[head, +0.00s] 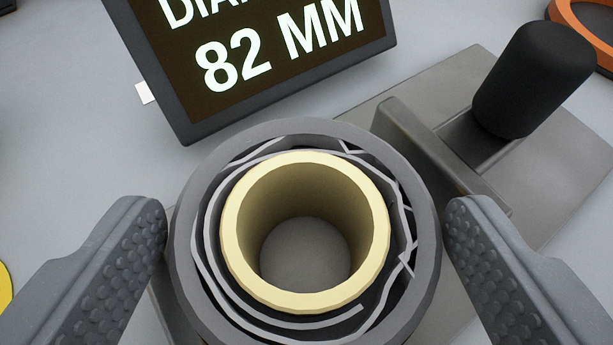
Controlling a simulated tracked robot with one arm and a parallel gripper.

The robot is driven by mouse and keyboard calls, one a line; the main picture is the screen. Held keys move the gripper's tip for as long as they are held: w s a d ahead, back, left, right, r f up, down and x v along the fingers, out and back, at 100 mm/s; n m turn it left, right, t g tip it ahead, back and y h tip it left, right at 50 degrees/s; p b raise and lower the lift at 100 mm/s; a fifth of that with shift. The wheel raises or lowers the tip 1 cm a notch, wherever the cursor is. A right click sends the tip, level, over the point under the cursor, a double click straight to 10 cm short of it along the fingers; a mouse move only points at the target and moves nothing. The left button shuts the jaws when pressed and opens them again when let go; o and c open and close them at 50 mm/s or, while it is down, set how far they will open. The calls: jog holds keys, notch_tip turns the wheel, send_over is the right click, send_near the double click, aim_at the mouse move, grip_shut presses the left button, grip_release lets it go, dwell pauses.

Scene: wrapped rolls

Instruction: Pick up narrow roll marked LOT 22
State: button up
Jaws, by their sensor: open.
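A roll (190,255) stands upright at the lower centre, seen from above. It has a grey outer wrap, loose crinkled layers inside, and a pale yellow hollow core (235,225). No LOT marking shows on it from this angle, and its sides are mostly hidden. My gripper (305,225) is open, with one textured grey finger on the left of the roll and one on the right. Both fingertips are close beside the roll's outer wrap. Whether they touch it I cannot tell. Nothing is clamped.
A dark display (280,50) reading "82 MM" stands just behind the roll. A grey metal fixture (425,145) with a black cylindrical handle (535,75) is at the right. An orange ring (585,20) lies at the far right, and a yellow edge (4,285) shows at left.

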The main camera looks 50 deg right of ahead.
jog(key=shift+w+d+f, duration=0.2)
jog(key=shift+w+d, duration=0.1)
jog(key=c, duration=0.9)
jog(key=shift+r, duration=0.1)
notch_tip(320, 180, up, 10)
jog(key=p, duration=1.1)
jog(key=shift+p, duration=0.35)
